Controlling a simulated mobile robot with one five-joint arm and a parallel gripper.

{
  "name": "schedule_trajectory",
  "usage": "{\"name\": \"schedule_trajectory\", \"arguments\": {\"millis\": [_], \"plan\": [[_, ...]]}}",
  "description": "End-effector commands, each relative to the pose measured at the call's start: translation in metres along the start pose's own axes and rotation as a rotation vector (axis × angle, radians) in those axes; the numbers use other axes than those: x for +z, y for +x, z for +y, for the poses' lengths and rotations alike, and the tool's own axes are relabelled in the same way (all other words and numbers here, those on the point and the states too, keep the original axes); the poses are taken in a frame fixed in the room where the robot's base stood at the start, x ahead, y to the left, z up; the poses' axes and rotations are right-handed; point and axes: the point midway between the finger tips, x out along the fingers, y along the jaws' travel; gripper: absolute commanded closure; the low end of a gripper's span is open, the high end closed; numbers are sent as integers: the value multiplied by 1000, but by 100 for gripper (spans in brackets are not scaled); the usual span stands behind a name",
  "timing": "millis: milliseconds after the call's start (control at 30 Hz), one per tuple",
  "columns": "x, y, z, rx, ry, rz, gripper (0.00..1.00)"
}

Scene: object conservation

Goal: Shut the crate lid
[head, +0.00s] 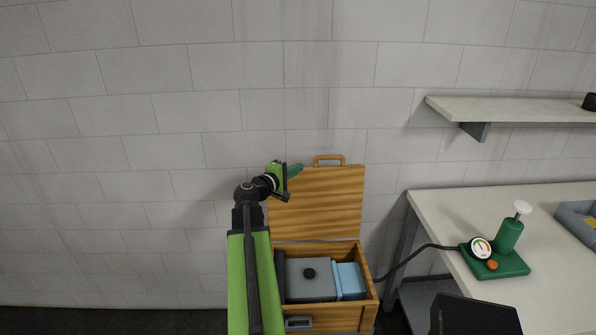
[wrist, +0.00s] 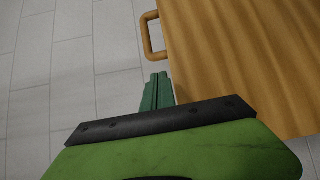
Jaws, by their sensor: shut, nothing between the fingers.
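The wooden crate (head: 372,306) stands against the wall in the head view, with its lid (head: 335,207) raised upright at the back. The lid has a loop handle (head: 329,157) on its top edge. The lid (wrist: 250,50) and its handle (wrist: 150,38) also show in the wrist view. My gripper (head: 297,170) is shut and empty, near the upper left part of the lid and to the left of the handle. In the wrist view its green fingertips (wrist: 157,92) are together just below the handle. I cannot tell whether they touch the lid.
A grey box (head: 309,285) with a black knob and a blue box (head: 349,281) lie inside the crate. A bench (head: 450,215) at the right carries a green gauge device (head: 503,255), whose black hose runs to the crate. A shelf (head: 510,108) hangs above the bench.

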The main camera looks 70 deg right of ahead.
Motion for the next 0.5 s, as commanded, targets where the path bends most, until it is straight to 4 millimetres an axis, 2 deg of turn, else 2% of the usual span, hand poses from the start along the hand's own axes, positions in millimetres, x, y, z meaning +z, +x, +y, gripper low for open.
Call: {"name": "schedule_trajectory", "arguments": {"millis": [33,200,333,500], "plan": [[-1,14,-1,0,0,-4,100],[0,48,-1,-1,1,-4,100],[0,67,-1,-1,1,-3,100],[1,78,0,-1,1,-3,100]]}}
